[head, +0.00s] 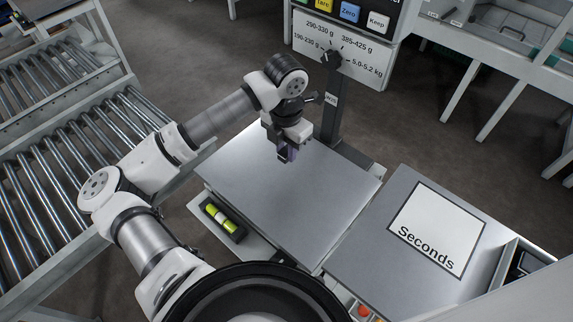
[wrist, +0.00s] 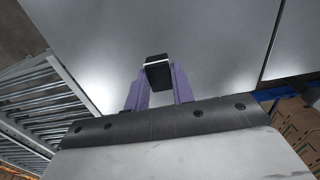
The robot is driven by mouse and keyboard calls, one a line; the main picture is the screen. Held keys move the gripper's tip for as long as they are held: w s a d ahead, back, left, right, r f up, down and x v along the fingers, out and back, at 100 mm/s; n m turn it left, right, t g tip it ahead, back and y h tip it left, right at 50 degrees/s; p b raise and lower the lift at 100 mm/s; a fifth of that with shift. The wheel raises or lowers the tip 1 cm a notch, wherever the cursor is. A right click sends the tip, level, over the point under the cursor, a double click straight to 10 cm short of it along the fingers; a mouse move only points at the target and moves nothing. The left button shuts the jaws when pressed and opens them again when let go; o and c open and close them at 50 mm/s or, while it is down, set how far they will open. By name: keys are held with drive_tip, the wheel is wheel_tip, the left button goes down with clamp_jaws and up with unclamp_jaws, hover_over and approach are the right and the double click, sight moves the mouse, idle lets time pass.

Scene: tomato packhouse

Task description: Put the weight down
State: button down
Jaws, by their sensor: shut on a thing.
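My gripper (head: 287,153) is over the bare metal plate of the scale (head: 245,185), near its back edge and close to the scale's post. In the wrist view my gripper (wrist: 157,85) has its two purple fingers shut on a small black weight (wrist: 157,70) with a pale band. In the head view the weight is mostly hidden by the fingers. I cannot tell whether it touches the plate or hangs just above it.
The scale's post (head: 331,100) stands close behind my gripper, below a display with a dial. A tray holding a yellow-green level vial (head: 222,217) is at the plate's front left. A "Seconds" card (head: 437,230) lies on the right surface. Roller conveyors (head: 60,150) are left.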

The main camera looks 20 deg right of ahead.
sight(286, 176)
wheel_tip(286, 176, down, 8)
drive_tip(key=shift+r+p, duration=0.1)
drive_tip(key=shift+p, duration=0.3)
drive_tip(key=shift+f+b, duration=0.3)
drive_tip(key=c, duration=1.2)
unclamp_jaws()
drive_tip(key=shift+r, duration=0.1)
drive_tip(key=shift+r+p, duration=0.25)
drive_tip(key=shift+p, duration=0.15)
wheel_tip(286, 176, up, 12)
drive_tip(key=shift+f+b, duration=0.1)
drive_tip(key=shift+b, duration=1)
